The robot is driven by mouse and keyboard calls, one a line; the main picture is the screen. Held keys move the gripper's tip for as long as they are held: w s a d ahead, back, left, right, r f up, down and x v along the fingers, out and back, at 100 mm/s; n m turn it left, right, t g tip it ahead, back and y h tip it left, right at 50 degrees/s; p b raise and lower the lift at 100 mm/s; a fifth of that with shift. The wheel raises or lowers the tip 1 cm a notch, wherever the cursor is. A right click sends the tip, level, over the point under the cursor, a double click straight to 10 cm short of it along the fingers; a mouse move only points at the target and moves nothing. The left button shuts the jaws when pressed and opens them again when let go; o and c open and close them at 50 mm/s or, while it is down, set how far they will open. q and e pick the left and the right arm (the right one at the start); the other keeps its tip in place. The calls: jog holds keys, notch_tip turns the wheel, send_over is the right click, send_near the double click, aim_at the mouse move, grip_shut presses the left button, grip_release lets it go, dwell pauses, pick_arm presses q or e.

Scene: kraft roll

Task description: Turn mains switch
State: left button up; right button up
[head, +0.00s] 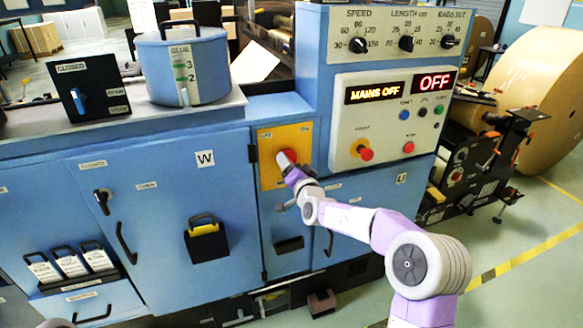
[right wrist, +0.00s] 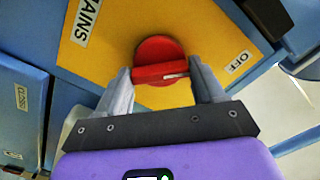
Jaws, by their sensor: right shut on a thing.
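The mains switch is a round red knob (head: 286,157) on a yellow plate (head: 298,139) on the front of the blue cabinet. In the right wrist view the knob (right wrist: 160,60) has a raised grip bar with a pale mark at its right end, toward the OFF label (right wrist: 238,61). A MAINS label (right wrist: 86,22) is at the upper left of the plate. My right gripper (head: 290,168) is at the knob, its fingers (right wrist: 160,78) on either side of the grip bar and shut on it. My left gripper is not in view.
The display (head: 376,93) reads MAINS OFF and another (head: 436,81) reads OFF. The panel with buttons (head: 392,120) stands just right of the switch. A blue glue pot (head: 160,80) sits on the cabinet top, and a large kraft roll (head: 535,95) is at the right.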

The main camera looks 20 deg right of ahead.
dwell(0.3)
jog(key=o, duration=1)
jog(key=shift+o, duration=0.2)
jog(key=s, duration=0.7)
jog(key=shift+s+p, duration=0.3)
